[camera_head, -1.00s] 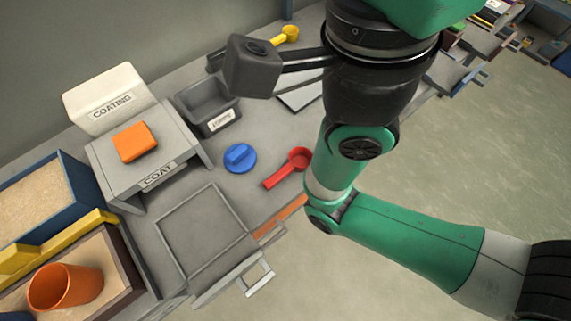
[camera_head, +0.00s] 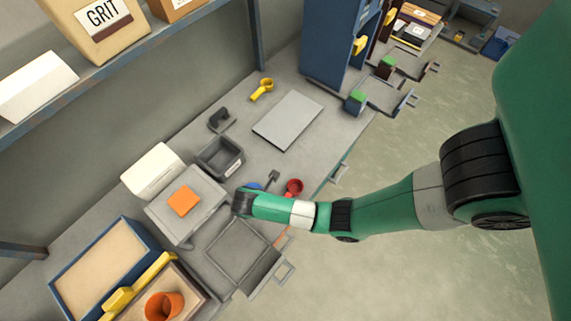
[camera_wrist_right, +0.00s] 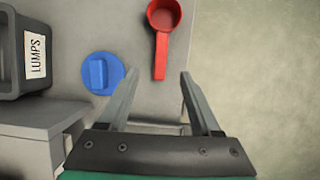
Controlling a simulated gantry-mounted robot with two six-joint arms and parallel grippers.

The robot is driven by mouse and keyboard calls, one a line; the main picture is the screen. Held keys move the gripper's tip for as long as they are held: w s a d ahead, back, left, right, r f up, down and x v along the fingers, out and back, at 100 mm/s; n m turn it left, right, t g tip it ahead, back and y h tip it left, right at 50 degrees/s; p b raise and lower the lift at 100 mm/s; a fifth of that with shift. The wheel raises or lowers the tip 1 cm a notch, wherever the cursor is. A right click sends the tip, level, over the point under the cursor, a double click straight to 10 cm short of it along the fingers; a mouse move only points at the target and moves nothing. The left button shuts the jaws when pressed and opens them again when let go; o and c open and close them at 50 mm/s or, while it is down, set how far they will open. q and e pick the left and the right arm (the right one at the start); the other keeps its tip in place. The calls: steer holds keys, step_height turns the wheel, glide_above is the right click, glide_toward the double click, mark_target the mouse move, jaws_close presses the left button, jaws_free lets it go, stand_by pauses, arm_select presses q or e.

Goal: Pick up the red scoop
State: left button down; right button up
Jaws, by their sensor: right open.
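The red scoop (camera_head: 293,187) lies on the grey bench near its front edge, partly covered by my right arm in the head view. In the right wrist view the scoop (camera_wrist_right: 161,42) has its round bowl at the top and its handle pointing down toward my gripper. My right gripper (camera_wrist_right: 160,80) is open and empty. The end of the handle appears between its two fingertips; the height gap cannot be told. In the head view my right wrist hides most of the gripper. My left gripper is not in view.
A blue round lid-like piece (camera_wrist_right: 101,73) lies left of the scoop. A grey stand with an orange block (camera_head: 183,200) and a flat grey tray (camera_head: 240,255) are nearby. A grey plate (camera_head: 288,120) lies farther back.

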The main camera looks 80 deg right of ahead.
steer(key=b+x, duration=0.2)
steer(key=x, duration=0.3)
steer(key=shift+d+f, duration=0.15)
steer(key=shift+f, duration=0.25)
steer(key=x, duration=0.2)
steer(key=b+x, duration=0.2)
steer(key=x, duration=0.1)
steer(key=shift+s+d+f, duration=0.2)
steer(key=shift+s, duration=0.1)
jaws_close()
